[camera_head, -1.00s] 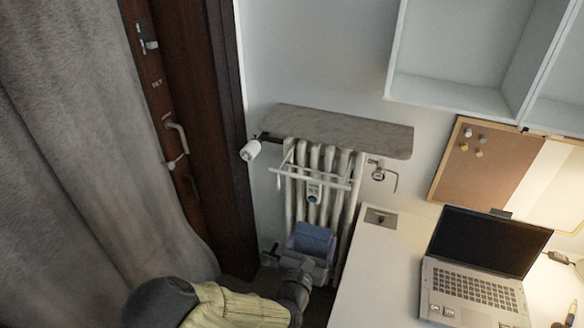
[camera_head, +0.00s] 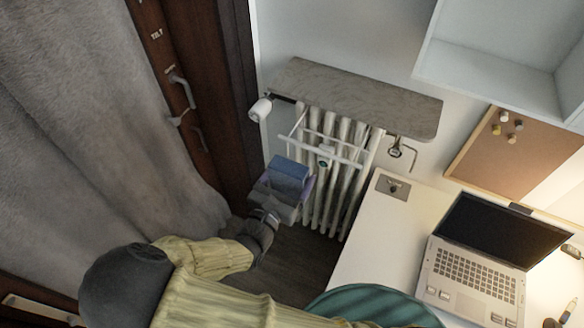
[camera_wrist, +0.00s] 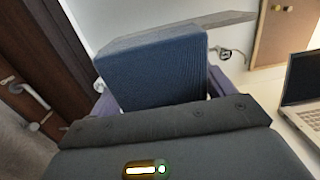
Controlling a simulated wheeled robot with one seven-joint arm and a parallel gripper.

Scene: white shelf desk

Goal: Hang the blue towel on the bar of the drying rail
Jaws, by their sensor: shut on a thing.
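The blue towel (camera_head: 289,171) is a folded block held in my gripper (camera_head: 284,188), in front of the left part of the radiator. In the wrist view the towel (camera_wrist: 153,72) stands up between the purple-grey fingers of my gripper (camera_wrist: 160,95). The drying rail (camera_head: 330,146) is a white frame with a bar, fixed across the front of the white radiator below the stone shelf. The towel is below and left of the rail's bar, apart from it as far as I can see. In the wrist view the towel hides the rail.
A stone shelf (camera_head: 355,97) juts out above the radiator (camera_head: 345,190). The white desk (camera_head: 375,235) with a laptop (camera_head: 480,262) is on the right. A teal round seat (camera_head: 370,308) is at the bottom. A grey curtain (camera_head: 80,120) and dark door (camera_head: 205,100) are on the left.

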